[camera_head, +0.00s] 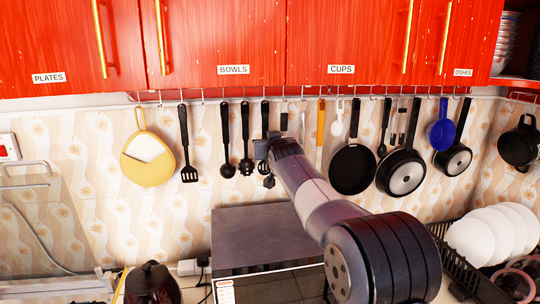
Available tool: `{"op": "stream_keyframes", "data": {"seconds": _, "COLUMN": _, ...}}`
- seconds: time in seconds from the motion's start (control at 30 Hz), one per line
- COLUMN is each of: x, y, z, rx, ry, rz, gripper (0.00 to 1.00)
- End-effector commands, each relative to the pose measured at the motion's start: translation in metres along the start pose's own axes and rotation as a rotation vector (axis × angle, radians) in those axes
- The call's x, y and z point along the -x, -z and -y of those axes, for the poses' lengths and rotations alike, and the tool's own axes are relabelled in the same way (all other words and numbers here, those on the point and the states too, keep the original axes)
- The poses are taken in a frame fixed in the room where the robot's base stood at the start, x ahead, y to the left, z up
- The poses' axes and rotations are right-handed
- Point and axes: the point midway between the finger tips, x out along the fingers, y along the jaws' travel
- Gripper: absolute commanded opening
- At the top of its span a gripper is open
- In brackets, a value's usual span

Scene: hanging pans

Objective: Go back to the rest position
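My gripper (268,150) is at the far end of my arm, in the middle of the picture, in front of the tiled wall and close to the hanging black utensils. It is small and dark here, seen from behind, and its fingers cannot be made out clearly. I cannot tell whether it holds anything.
Red cupboards (220,45) overhang the rail. Below my arm is a grey-topped oven (255,238). A rack with white plates (490,235) stands at right, a dark kettle (152,285) at lower left.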

Motion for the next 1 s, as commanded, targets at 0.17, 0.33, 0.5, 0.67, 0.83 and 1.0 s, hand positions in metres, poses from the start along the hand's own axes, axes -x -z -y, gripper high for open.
{"op": "stream_keyframes", "data": {"seconds": 0.17, "x": -0.007, "y": 0.006, "z": 0.000, "rx": 0.000, "ry": 0.000, "rz": -0.003, "gripper": 0.44}}
{"op": "stream_keyframes", "data": {"seconds": 0.33, "x": -0.001, "y": 0.006, "z": 0.000, "rx": 0.000, "ry": 0.000, "rz": -0.001, "gripper": 0.44}}
{"op": "stream_keyframes", "data": {"seconds": 0.5, "x": 0.000, "y": 0.006, "z": 0.000, "rx": 0.000, "ry": 0.000, "rz": -0.001, "gripper": 0.44}}
{"op": "stream_keyframes", "data": {"seconds": 0.67, "x": 0.000, "y": 0.006, "z": 0.000, "rx": 0.000, "ry": 0.000, "rz": -0.001, "gripper": 0.44}}
{"op": "stream_keyframes", "data": {"seconds": 0.83, "x": -0.007, "y": 0.003, "z": 0.000, "rx": 0.000, "ry": 0.000, "rz": 0.001, "gripper": 0.44}}
{"op": "stream_keyframes", "data": {"seconds": 1.0, "x": 0.007, "y": -0.001, "z": 0.000, "rx": 0.000, "ry": 0.000, "rz": -0.003, "gripper": 0.44}}
